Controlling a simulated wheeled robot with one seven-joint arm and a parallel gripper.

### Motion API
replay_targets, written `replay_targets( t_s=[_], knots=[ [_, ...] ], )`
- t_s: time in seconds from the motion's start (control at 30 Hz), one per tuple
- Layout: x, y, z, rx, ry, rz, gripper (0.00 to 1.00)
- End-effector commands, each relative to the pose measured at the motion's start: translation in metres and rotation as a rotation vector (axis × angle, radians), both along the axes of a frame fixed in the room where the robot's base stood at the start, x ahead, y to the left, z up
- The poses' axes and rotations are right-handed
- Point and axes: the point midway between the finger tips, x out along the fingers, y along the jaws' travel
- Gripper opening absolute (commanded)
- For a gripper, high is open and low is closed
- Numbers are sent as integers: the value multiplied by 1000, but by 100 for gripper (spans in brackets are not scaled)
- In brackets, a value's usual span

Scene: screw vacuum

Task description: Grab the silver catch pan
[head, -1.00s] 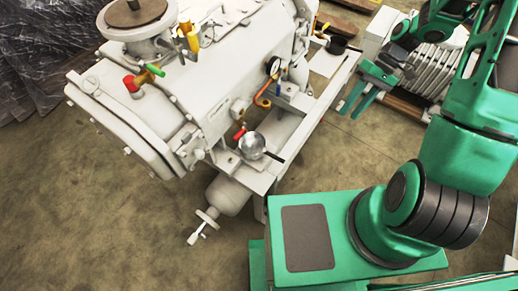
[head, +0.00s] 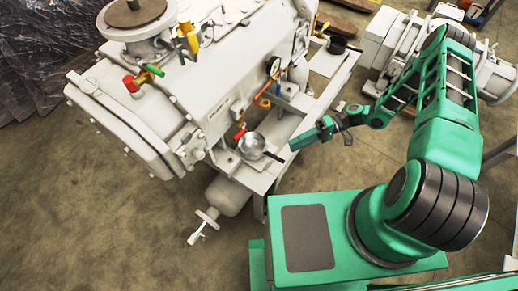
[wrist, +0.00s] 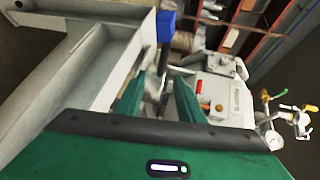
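The silver catch pan (head: 251,145) is a small round shiny bowl with a dark handle pointing right. In the head view it rests on the white frame's ledge beside the machine, under a red-handled valve. My gripper (head: 300,142) is just right of the handle's end, with a small gap showing in this view. In the wrist view my gripper (wrist: 162,88) has its two green fingers apart. Grey parts show between and beyond them, but I cannot tell for sure whether the pan is among them. Nothing appears held.
The large white vacuum machine (head: 215,90) stands left of my gripper, with gauges, coloured valve handles and an orange pipe close by. The white frame rail (head: 318,88) runs behind my gripper. A blue part (wrist: 166,27) shows in the wrist view. Open floor (head: 375,150) lies to the right.

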Motion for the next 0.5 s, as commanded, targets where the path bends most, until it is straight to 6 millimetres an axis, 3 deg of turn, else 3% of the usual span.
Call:
replay_targets(
  t_s=[0.5],
  knots=[
    [-17,54,-16,28,-2,-9,35]
  ],
)
